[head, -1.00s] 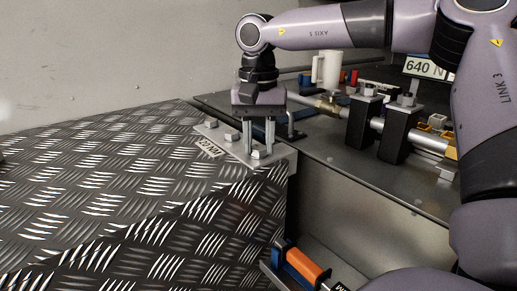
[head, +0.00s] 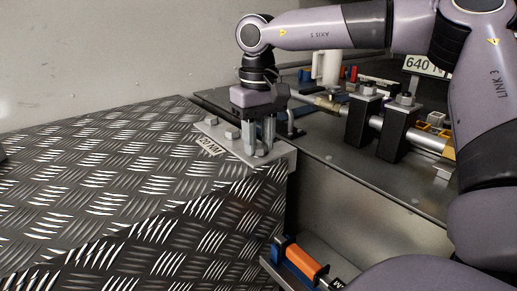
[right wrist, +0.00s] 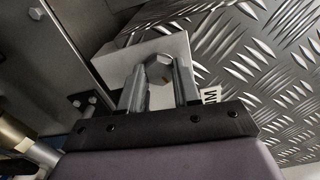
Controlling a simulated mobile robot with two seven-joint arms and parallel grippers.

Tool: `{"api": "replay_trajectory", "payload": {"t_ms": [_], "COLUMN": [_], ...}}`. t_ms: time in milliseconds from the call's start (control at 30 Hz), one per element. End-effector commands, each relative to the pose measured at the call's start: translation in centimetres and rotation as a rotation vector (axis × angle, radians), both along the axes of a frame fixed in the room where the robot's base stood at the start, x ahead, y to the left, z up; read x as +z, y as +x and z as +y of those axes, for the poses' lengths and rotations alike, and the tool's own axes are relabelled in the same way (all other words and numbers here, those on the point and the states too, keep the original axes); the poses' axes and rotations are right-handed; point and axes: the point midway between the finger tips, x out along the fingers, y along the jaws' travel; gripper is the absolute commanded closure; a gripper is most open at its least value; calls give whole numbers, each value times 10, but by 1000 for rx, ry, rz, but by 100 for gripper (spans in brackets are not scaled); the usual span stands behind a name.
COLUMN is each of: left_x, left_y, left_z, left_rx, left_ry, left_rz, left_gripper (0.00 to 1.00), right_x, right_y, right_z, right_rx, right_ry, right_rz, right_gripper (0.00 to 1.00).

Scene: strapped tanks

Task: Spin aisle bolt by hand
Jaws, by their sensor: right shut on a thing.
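A light metal plate (head: 279,163) lies at the corner of the dark tread-plate deck, with a label (head: 209,146) and several hex bolts on it. My right gripper (head: 259,150) points straight down at the aisle-side end of this plate. Its fingers are shut on a hex bolt head (right wrist: 157,70), one on each side, as the right wrist view shows. In the head view the fingers mostly hide this bolt. Two other bolts, a far one (head: 213,123) and a middle one (head: 231,134), stand free to the left. My left gripper is not in view.
Behind the plate, a bench (head: 345,160) carries a pipe (head: 425,139) in dark clamp blocks (head: 394,137), a white mug (head: 327,68) and a "640 N" sign (head: 427,66). An orange-handled tool (head: 306,263) lies low at the front. A grey wall stands behind.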

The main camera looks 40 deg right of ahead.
Motion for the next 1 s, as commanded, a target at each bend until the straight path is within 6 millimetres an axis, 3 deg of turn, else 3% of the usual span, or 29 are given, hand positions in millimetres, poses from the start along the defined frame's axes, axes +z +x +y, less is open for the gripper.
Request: {"api": "replay_trajectory", "payload": {"t_ms": [200, 500, 533, 600, 633, 1000], "left_x": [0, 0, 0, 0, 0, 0], "left_y": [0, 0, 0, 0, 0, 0], "left_z": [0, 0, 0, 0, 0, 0], "left_rx": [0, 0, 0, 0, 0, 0], "left_ry": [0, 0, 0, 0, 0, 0], "left_rz": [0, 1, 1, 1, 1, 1], "left_gripper": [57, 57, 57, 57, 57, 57], "right_x": [1, 1, 1, 1, 1, 5], "right_y": [1, 1, 1, 1, 1, 1], "right_z": [0, 0, 0, 0, 0, 0], "right_rx": [205, 242, 242, 241, 241, 239], "right_ry": [0, 0, 0, 0, 0, -1], "right_rz": [-4, -5, -5, -4, -4, -3], "right_gripper": [100, 100, 65, 42, 38, 38]}}
